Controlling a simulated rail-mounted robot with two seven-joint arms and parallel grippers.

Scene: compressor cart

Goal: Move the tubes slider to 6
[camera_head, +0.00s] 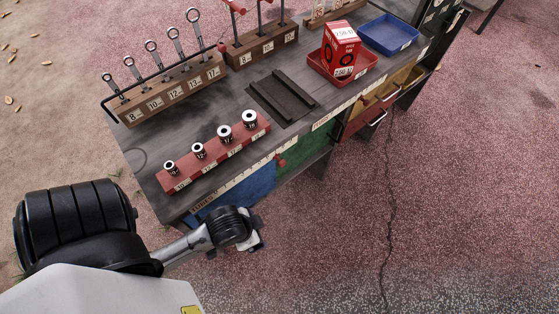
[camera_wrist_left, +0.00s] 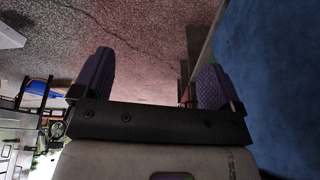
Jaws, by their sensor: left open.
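The tubes scale (camera_head: 232,183) is a pale numbered strip along the front edge of the cart top, with its label at the left end. A small red piece (camera_head: 282,162) shows just below the right end of this strip; I cannot tell whether it is the slider's knob. My left gripper (camera_head: 257,238) is in front of the cart, below the strip's left part and apart from it. In the left wrist view its two purple-grey fingers (camera_wrist_left: 155,80) are spread with nothing between them. The blue front panel (camera_wrist_left: 285,80) lies beside the right finger. My right gripper is not in view.
The cart top (camera_head: 205,185) holds a red socket rail (camera_head: 240,140), a wooden wrench rack (camera_head: 175,92), a dark grooved plate (camera_head: 283,96), a red tray (camera_head: 368,68) with a box, and a blue tray (camera_head: 390,35). An open drawer (camera_head: 375,110) sticks out at the right. The floor in front is clear.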

